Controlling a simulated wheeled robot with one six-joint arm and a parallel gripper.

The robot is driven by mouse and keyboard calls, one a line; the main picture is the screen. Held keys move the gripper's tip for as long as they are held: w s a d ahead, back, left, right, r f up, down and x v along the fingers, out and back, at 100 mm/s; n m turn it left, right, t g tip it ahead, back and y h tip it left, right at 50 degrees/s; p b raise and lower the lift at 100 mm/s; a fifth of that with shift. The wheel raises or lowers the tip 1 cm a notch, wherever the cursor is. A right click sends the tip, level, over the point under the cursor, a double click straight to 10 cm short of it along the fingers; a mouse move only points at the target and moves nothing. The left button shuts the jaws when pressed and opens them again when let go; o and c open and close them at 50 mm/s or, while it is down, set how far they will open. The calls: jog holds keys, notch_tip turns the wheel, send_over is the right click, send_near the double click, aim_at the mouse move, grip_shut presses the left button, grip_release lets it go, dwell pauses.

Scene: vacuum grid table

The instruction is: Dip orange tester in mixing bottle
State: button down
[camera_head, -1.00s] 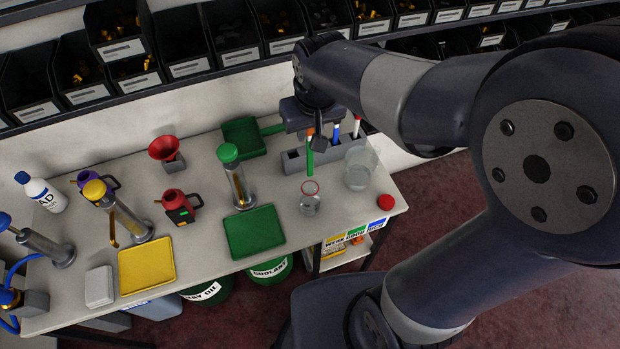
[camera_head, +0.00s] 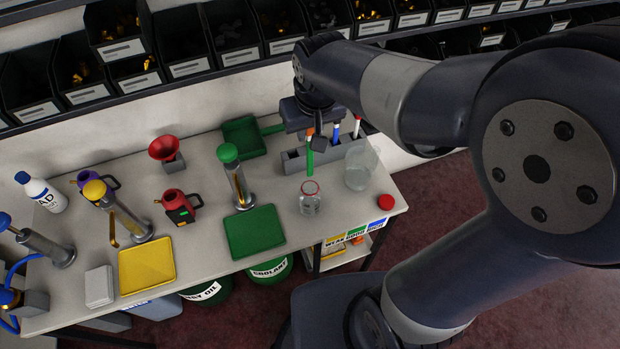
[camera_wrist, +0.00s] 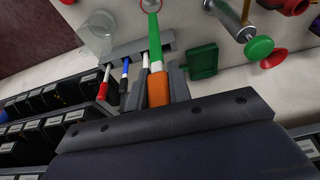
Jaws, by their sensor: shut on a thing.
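My gripper (camera_head: 317,138) is shut on the orange tester (camera_head: 309,158), which has an orange handle and a long green lower part. The tester hangs roughly upright, green end down. In the wrist view the orange handle (camera_wrist: 158,90) sits between the fingers and the green part points away. The mixing bottle (camera_head: 310,200) is a small clear bottle with a red rim, standing open on the table. The green tip appears just above its mouth in the head view. In the wrist view the tip overlaps the red rim at the top edge, so I cannot tell its exact height.
A grey rack (camera_head: 292,161) with several pens stands behind the bottle. A clear beaker (camera_head: 361,168) stands to the bottle's right, with a red cap (camera_head: 385,201) in front. A green tray (camera_head: 254,232) and a green-topped cylinder (camera_head: 240,182) are to the left.

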jog(key=shift+r, duration=0.15)
notch_tip(320, 180, up, 4)
jog(key=p, duration=0.3)
jog(key=shift+f, duration=0.2)
dwell(0.4)
